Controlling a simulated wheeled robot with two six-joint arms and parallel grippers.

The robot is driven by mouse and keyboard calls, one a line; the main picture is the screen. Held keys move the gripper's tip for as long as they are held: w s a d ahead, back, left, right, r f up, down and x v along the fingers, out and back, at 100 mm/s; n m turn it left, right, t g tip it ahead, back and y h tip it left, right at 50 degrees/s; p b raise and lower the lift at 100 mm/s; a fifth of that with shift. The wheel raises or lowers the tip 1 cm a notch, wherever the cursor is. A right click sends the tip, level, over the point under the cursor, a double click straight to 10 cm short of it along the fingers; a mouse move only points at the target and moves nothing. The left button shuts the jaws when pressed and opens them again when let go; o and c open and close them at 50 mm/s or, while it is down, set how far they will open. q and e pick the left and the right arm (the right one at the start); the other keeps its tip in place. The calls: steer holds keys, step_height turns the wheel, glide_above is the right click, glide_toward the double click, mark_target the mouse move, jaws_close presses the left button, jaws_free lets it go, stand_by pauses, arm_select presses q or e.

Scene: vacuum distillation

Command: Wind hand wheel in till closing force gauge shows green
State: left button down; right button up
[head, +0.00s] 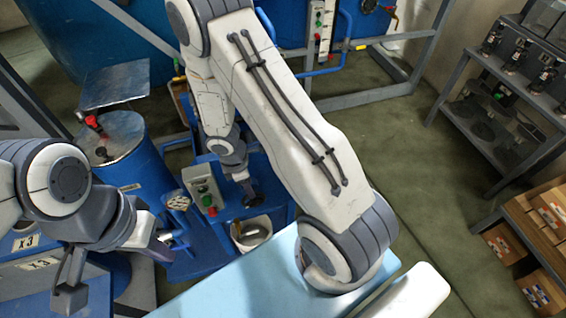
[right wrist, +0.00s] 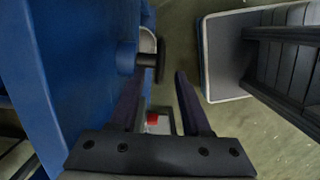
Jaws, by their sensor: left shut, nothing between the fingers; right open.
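A dark hand wheel (right wrist: 160,58) on a short stem projects from a blue body, seen nearly edge-on in the right wrist view. In the head view the wheel (head: 257,199) shows small beside the blue machine. My right gripper (right wrist: 158,82) is open, its two fingers apart, with the wheel ahead between the finger lines and apparently not gripped. In the head view the right gripper (head: 246,187) is partly hidden by its arm. A round pale dial (head: 178,202), possibly the force gauge, is too small to read. My left gripper (head: 163,252) is shut and empty at lower left.
A grey control box (head: 203,190) with green and red buttons stands left of the wheel. A whitish bucket (head: 252,232) is below it. A blue drum (head: 125,150) stands at left. Shelves (head: 505,95) line the right; the floor between is clear.

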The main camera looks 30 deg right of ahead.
mark_target(257, 200)
steer(key=shift+d+r+y+p, duration=0.35)
steer(key=shift+d+p, duration=0.25)
steer(key=shift+p, duration=0.3)
steer(key=shift+s+d+y+p, duration=0.15)
steer(key=shift+s+y+p, duration=0.1)
steer(key=shift+y+p, duration=0.15)
step_height(257, 200, down, 11)
steer(key=b, duration=1)
steer(key=shift+r+b, duration=0.1)
steer(key=shift+b, duration=0.2)
jaws_close()
